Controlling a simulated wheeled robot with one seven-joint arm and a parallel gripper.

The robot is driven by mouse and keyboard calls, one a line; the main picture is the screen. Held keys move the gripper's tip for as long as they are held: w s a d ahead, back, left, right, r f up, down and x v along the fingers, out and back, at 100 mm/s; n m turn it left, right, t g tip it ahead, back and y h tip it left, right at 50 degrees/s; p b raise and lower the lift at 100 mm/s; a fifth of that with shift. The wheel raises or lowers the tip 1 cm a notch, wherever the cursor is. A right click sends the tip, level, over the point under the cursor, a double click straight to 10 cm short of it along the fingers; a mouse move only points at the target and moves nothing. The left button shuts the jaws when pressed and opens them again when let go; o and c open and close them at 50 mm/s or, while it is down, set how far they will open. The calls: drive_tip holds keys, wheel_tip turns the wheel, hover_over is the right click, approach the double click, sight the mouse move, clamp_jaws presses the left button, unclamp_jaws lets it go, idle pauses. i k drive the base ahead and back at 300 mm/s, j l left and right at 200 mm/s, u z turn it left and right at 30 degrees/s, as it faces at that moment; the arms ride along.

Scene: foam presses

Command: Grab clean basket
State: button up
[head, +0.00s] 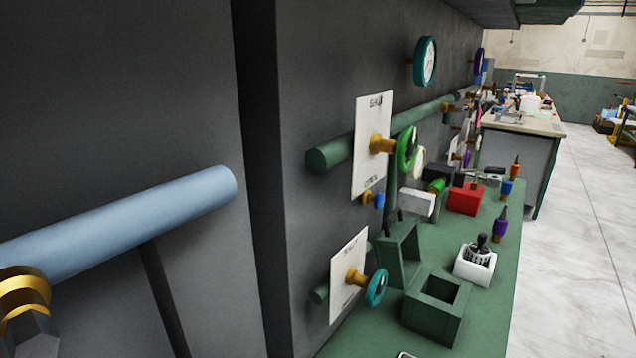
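A small basket (479,254) with pale slatted sides and a dark upright handle sits in a white square holder (473,270). The holder stands on the green bench (490,320) at the right. I cannot tell from its look whether the basket is clean. No part of my gripper is recognisable in the head view, so its position relative to the basket does not show.
Two open green boxes (436,308) (400,257) stand left of the holder. A red block (465,199) and a purple-based bottle (500,225) are behind it. Valve wheels (376,288) (407,149) stick out from the dark machine. The pale floor (570,270) at right is clear.

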sight(478, 253)
drive_tip(key=i+l, duration=0.15)
drive_tip(key=l, duration=0.2)
drive_tip(key=i+l+u, duration=0.1)
drive_tip(key=l, duration=0.2)
drive_tip(key=i+l, duration=0.2)
drive_tip(key=l, duration=0.15)
drive_tip(key=i+l+u, duration=0.1)
drive_tip(key=l, duration=0.25)
drive_tip(key=i+l, duration=0.2)
drive_tip(key=l, duration=0.15)
drive_tip(key=i+l+u, duration=0.1)
drive_tip(key=l, duration=0.25)
